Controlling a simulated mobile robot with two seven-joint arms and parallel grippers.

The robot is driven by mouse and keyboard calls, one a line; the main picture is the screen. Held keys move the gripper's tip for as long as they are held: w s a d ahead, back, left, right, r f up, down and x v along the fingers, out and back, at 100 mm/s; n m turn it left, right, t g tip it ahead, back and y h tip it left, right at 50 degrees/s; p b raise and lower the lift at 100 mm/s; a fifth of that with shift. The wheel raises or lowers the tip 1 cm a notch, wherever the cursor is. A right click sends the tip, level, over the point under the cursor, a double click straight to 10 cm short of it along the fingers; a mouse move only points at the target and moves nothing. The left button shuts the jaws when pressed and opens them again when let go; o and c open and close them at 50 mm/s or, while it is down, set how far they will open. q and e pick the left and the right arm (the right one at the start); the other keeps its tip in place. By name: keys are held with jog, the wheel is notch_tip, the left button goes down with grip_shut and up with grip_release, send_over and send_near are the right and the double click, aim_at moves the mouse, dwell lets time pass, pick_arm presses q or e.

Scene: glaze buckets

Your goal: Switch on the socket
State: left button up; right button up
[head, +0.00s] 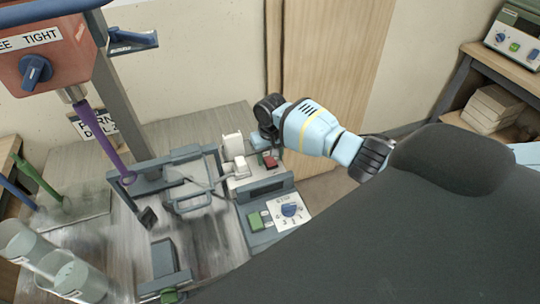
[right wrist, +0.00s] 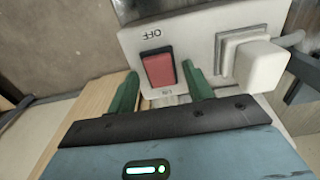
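The socket (right wrist: 194,52) is a white panel with a red rocker switch (right wrist: 158,68) marked OFF at one end, and a white plug (right wrist: 258,66) sits in it. In the head view the plug (head: 233,146) and the red switch (head: 270,161) stand on the grey bench unit. My right gripper (right wrist: 160,80) is at the socket, its two green fingers apart, one on each side of the red switch in the picture. Nothing is between them in their grip. Whether a fingertip touches the panel I cannot tell. My left gripper is not in view.
A control box (head: 274,220) with a blue dial and a green button stands in front of the socket. A mixer with a red head (head: 45,55) and purple shaft is at the left. A wooden panel (head: 330,60) rises behind my right arm.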

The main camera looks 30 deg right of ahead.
aim_at(270, 160)
notch_tip(270, 160, up, 7)
jog(key=shift+r+p, duration=0.15)
jog(key=shift+p, duration=0.55)
jog(key=shift+r, duration=0.3)
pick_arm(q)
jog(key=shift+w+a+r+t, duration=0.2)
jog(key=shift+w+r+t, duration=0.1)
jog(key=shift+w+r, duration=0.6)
pick_arm(e)
jog(key=shift+s, duration=0.1)
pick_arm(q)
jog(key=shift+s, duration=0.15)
